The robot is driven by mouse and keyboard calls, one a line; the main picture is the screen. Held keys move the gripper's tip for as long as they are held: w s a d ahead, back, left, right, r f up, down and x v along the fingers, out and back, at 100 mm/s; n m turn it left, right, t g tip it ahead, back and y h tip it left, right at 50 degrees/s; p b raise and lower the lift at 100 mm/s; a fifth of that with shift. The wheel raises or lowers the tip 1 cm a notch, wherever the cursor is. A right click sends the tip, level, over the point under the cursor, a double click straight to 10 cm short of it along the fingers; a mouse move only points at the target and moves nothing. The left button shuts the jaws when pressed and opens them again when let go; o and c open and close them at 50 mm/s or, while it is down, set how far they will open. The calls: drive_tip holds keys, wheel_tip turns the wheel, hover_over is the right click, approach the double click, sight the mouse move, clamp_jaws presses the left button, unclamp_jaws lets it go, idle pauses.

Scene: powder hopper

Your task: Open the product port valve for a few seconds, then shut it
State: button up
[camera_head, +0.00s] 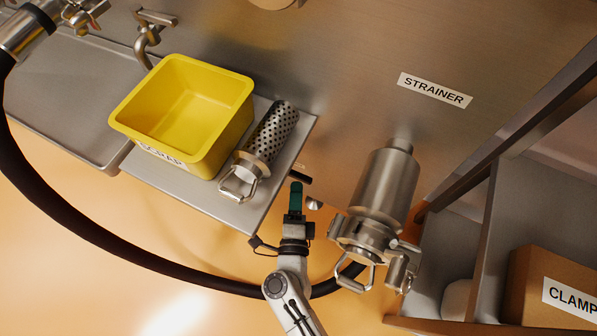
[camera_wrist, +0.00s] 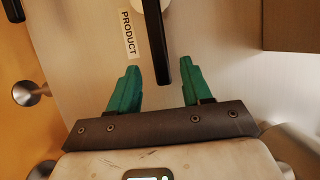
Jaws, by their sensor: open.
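The product port valve's black lever handle (camera_wrist: 159,45) hangs down from a pale round hub (camera_wrist: 150,4) in the wrist view, beside a PRODUCT label (camera_wrist: 129,35). My gripper (camera_wrist: 161,72) has its two green fingers apart, one on each side of the lever's lower end, with a gap on both sides. In the head view my gripper (camera_head: 296,187) is below the steel hopper wall, and a short dark bar (camera_head: 300,174) shows by its fingertips. The valve body is mostly hidden there. How deep the lever sits between the fingers is unclear.
A steel strainer housing (camera_head: 383,187) is close on the right. A black hose (camera_head: 90,232) curves below. A cardboard box (camera_head: 535,284) sits far right.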

sight(297, 176)
drive_tip(key=w+b, duration=0.1)
drive_tip(key=w, duration=0.5)
drive_tip(key=shift+a, duration=0.15)
clamp_jaws()
idle(0.4)
